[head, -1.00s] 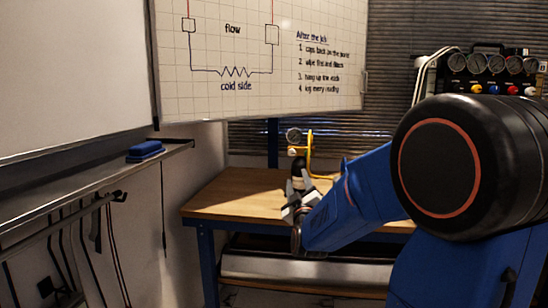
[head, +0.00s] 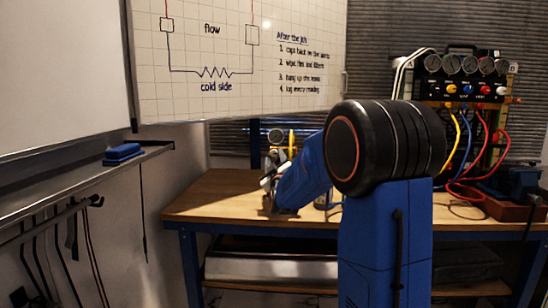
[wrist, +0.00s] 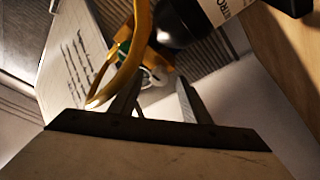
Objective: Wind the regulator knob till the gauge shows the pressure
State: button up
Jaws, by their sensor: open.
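My gripper (head: 270,176) is just below the gauge in the head view and hides what stands there. In the wrist view my gripper (wrist: 157,88) is open, its two fingers apart. I cannot clearly pick out the regulator knob or tell whether the fingers touch anything.
The workbench (head: 215,205) has bare wood at its left. A gauge panel (head: 465,75) with coloured knobs and hoses stands at the back right, near a red-brown tray (head: 485,205) and a blue vise (head: 520,180). A whiteboard (head: 250,90) hangs behind at left.

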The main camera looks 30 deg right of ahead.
jog(key=shift+x, duration=0.9)
jog(key=shift+s, duration=0.1)
jog(key=c, duration=1)
jog(key=shift+c, duration=0.2)
jog(key=shift+m, duration=0.5)
jog(key=m+h, duration=0.2)
jog(key=m, duration=0.1)
jog(key=m+g+h, duration=0.1)
jog(key=m+h, duration=0.1)
jog(key=m, duration=0.2)
jog(key=shift+a+m, duration=0.15)
jog(key=shift+m, duration=0.15)
jog(key=m+g+h, duration=0.1)
jog(key=m, duration=0.1)
jog(key=m+g+h, duration=0.1)
jog(key=m, duration=0.2)
jog(key=m+g+h, duration=0.1)
jog(key=m, duration=0.2)
jog(key=shift+w+h, duration=0.2)
jog(key=shift+h, duration=0.1)
jog(key=shift+m, duration=0.5)
